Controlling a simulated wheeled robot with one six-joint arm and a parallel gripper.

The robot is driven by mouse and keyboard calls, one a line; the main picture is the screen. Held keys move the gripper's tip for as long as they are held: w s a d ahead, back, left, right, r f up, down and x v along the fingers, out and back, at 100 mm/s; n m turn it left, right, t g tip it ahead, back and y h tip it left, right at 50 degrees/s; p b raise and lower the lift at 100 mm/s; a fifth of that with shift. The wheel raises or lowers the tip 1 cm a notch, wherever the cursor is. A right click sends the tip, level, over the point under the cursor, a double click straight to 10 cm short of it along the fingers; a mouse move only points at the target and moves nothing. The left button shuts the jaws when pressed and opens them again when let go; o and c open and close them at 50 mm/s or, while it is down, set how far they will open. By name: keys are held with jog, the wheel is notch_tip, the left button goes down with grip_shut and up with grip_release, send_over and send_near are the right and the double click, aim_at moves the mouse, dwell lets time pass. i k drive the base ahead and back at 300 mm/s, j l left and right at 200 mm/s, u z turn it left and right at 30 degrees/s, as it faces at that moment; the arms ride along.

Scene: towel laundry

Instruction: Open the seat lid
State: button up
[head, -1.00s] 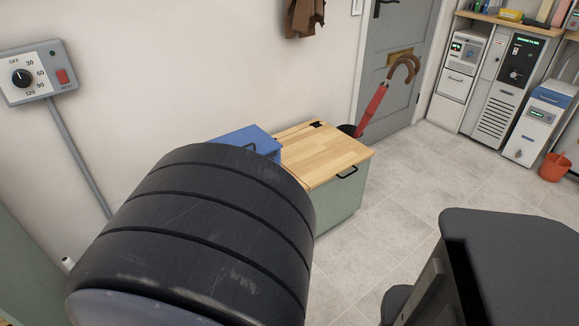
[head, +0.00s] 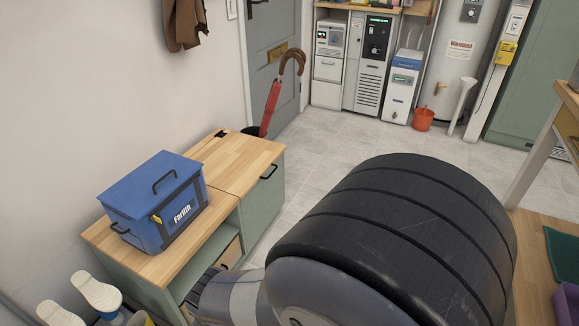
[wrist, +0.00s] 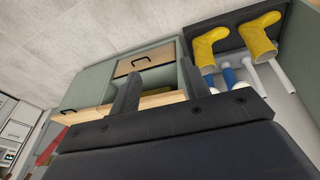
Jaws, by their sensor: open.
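The seat lid (head: 240,158) is the light wooden right-hand part of a low green bench's top. It lies flat and closed, with a black handle (head: 268,172) at its front edge and a dark hinge at the back. In the wrist view the bench appears tilted, with the lid's wooden edge (wrist: 88,115) partly hidden behind my gripper. My gripper (wrist: 160,90) has its two dark fingers apart, with nothing seen held between them. The gripper is not visible in the head view, where my arm covers the lower middle.
A blue box (head: 155,205) with a handle stands on the bench's left part, beside the lid. A red umbrella (head: 271,105) stands behind the bench. Tiled floor is clear to its right.

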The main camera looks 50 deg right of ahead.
aim_at(233, 162)
jog(key=z, duration=1.35)
jog(key=i+l, duration=0.1)
jog(key=i, duration=1.05)
